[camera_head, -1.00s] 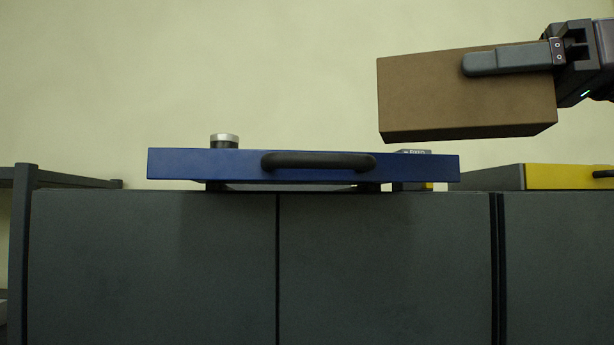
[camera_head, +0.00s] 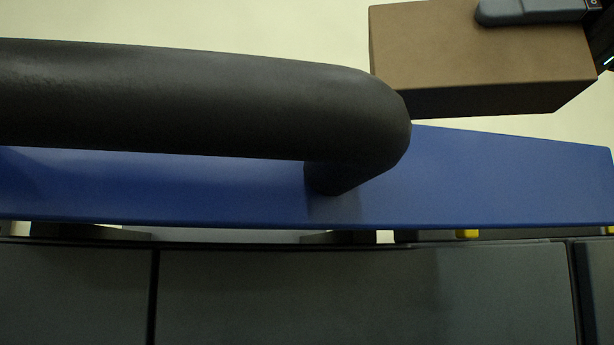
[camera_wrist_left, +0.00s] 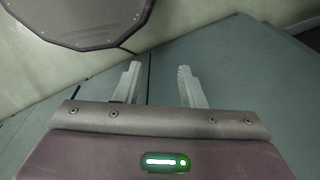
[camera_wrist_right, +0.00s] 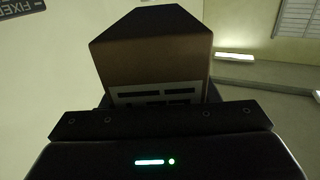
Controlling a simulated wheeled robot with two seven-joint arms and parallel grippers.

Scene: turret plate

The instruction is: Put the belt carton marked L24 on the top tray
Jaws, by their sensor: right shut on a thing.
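The brown carton (camera_head: 480,55) is at the upper right of the head view, above and behind the blue plate's edge. My right gripper (camera_head: 500,12) is shut on it; one grey finger lies along its near side. In the right wrist view the carton (camera_wrist_right: 152,60) carries a pale label with dark print, too dim to read, so I cannot confirm L24. A blue plate or tray front (camera_head: 480,185) with a thick black handle (camera_head: 200,100) fills the middle of the head view; its top surface is hidden. My left gripper (camera_wrist_left: 158,80) is open and empty.
Dark grey cabinet fronts (camera_head: 350,290) run below the blue plate. A sign reading FIXED (camera_wrist_right: 18,8) shows in the right wrist view. A dark many-sided panel (camera_wrist_left: 85,18) shows in the left wrist view. The handle is very close to the head camera.

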